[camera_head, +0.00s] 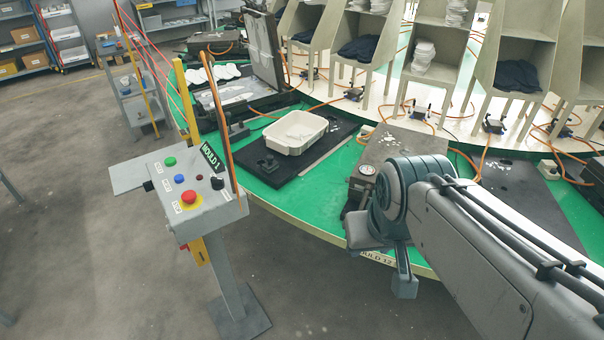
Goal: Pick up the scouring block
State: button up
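I cannot pick out a scouring block for certain in the head view. A white tray (296,132) stands on a black plate (322,148) on the green carousel table; pale pieces lie in it, too small to make out. A small dark fitting (269,163) sits on the same plate, in front of the tray. My arm reaches in from the lower right. What looks like its lower end, my gripper (404,284), hangs just outside the table's front edge, partly hidden by the arm. Its fingers are not clear, and I see nothing certain held.
A control post (190,190) with coloured buttons stands left of the table. An open black mould (266,55) is behind the tray. Beige racks (430,45) with dark and white stacks line the table's centre. Orange hoses (458,112) cross the surface. Floor at left is clear.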

aim_at(269, 166)
jog(key=z, duration=0.35)
jog(key=k, duration=0.8)
jog(key=u, duration=0.5)
jog(key=i, duration=0.6)
jog(key=u, duration=0.65)
jog(key=i, duration=0.6)
jog(key=z, duration=0.8)
jog(key=i, duration=0.6)
jog(key=z, duration=0.75)
jog(key=i, duration=0.45)
jog(key=u, duration=0.05)
